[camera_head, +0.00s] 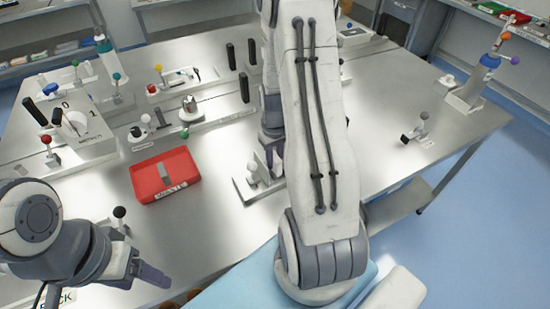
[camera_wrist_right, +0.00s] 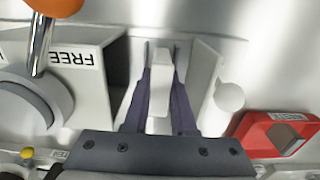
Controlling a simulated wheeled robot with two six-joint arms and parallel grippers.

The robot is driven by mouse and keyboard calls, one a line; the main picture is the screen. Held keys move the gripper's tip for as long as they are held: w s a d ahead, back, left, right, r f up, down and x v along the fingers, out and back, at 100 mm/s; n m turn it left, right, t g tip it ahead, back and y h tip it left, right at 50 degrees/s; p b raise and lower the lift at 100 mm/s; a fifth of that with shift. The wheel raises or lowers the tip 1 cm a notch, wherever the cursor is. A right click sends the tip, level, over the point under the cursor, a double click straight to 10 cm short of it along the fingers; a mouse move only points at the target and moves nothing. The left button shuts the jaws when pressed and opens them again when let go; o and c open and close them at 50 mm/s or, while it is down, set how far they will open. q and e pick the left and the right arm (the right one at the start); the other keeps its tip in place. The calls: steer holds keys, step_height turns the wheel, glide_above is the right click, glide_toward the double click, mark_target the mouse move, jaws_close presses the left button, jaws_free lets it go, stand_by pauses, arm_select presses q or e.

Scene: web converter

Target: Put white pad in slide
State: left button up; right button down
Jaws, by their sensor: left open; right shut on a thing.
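My right gripper (camera_wrist_right: 160,105) has its dark purple fingers closed on both sides of a narrow white piece, which looks like the white pad (camera_wrist_right: 160,85). In the right wrist view, an upright pale wall and a white round knob (camera_wrist_right: 229,95) stand just right of the fingers. In the head view this knobbed white fixture (camera_head: 254,174) is beside my right arm, which hides the pad and most of the gripper. I cannot tell which part is the slide, or whether the pad touches it. My left gripper (camera_head: 143,271) is open at the lower left.
A red tray (camera_head: 148,190) with a grey block inside lies left of the fixture; it also shows in the right wrist view (camera_wrist_right: 250,126). A white box marked FREE (camera_wrist_right: 98,75) stands left of the right gripper. Several knobbed devices and black posts stand behind. The table's right side is mostly clear.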

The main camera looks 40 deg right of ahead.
steer(key=shift+f, duration=0.1)
steer(key=shift+f, duration=0.15)
steer(key=c, duration=0.7)
jaws_free()
steer(key=shift+c, duration=0.2)
